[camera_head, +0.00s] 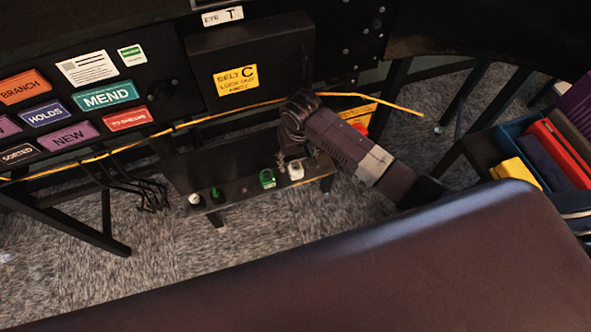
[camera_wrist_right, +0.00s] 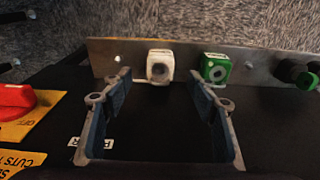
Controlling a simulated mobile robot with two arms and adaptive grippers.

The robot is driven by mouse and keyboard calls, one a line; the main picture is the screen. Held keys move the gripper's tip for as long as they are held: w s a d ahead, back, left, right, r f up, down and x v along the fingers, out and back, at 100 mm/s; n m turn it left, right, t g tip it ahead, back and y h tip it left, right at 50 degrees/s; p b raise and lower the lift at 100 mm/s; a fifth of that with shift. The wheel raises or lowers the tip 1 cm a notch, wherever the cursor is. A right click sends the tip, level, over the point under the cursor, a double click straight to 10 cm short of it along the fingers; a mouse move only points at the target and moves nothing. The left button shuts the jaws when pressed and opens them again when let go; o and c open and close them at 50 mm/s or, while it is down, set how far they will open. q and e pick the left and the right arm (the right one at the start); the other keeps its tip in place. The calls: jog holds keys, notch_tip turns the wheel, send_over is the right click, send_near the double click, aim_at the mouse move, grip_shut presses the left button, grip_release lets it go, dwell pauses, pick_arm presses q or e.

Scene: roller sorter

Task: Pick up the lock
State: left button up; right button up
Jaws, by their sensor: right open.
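A white lock-like block (camera_head: 295,170) and a green one (camera_head: 267,179) sit side by side on a narrow metal rail. I cannot tell which one the task means. In the right wrist view the white block (camera_wrist_right: 160,66) has a round grey face, and the green block (camera_wrist_right: 215,69) stands to its right. My right gripper (camera_wrist_right: 160,84) is open and empty. Its fingers spread toward the rail, with the white block between and beyond the tips, apparently untouched. In the head view the right gripper (camera_head: 286,153) is just above the blocks, partly hidden by its wrist. My left gripper is out of view.
A red rotary knob (camera_wrist_right: 16,100) on a yellow plate is left in the wrist view. A dark green knob (camera_wrist_right: 298,73) is at right. A yellow cable (camera_head: 385,102) crosses behind my arm. A bin of coloured books (camera_head: 507,143) stands right.

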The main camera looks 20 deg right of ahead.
aim_at(295, 169)
jog(key=f, duration=0.5)
jog(key=shift+w+f, duration=0.35)
jog(key=c, duration=1.4)
jog(key=shift+o, duration=0.2)
jog(key=shift+r, duration=0.1)
jog(key=shift+r, duration=0.55)
notch_tip(295, 169, up, 3)
jog(key=shift+f, duration=0.2)
jog(key=s, duration=1.8)
jog(key=r+p, duration=0.1)
jog(key=p, duration=0.1)
jog(key=r+p, duration=0.3)
jog(key=shift+d+r+p, duration=0.1)
jog(key=shift+d+p, duration=0.15)
jog(key=shift+p, duration=0.1)
